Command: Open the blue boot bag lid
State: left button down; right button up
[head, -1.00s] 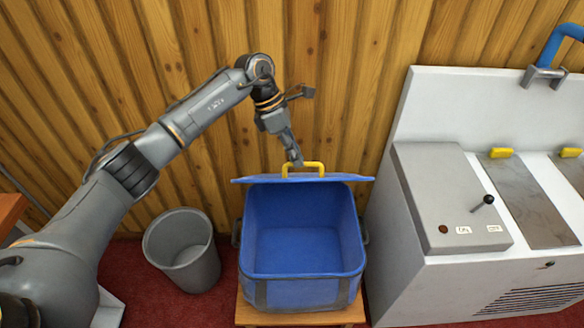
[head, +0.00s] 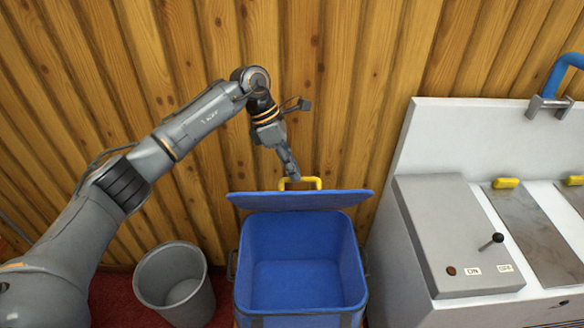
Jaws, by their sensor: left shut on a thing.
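The blue boot bag (head: 297,285) stands at the lower middle of the head view, its inside empty as far as I see. Its blue lid (head: 300,201) is raised at the back edge, tilted up toward the wooden wall. A yellow handle (head: 312,183) sits on the lid's top edge. My left gripper (head: 291,177) is shut on the left part of the yellow handle. My right gripper is not in view.
A grey bin (head: 174,285) stands left of the bag on the red floor. A white machine (head: 408,170) with a lever (head: 496,238) and yellow handles stands close on the right. The plank wall (head: 340,80) is close behind the bag.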

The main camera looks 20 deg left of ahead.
pick_arm(q)
jog(key=shift+f, duration=0.1)
jog(key=c, duration=1.4)
grip_release()
jog(key=shift+o, duration=0.2)
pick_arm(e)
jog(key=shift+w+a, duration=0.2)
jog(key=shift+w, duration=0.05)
pick_arm(q)
jog(key=shift+w, duration=0.1)
jog(key=w+a+r+p, duration=0.6)
jog(key=w+a+r, duration=0.2)
jog(key=r, duration=0.2)
jog(key=shift+a+r, duration=0.25)
jog(key=shift+a, duration=0.1)
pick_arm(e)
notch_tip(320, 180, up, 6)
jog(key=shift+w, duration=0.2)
pick_arm(q)
jog(key=shift+w, duration=0.1)
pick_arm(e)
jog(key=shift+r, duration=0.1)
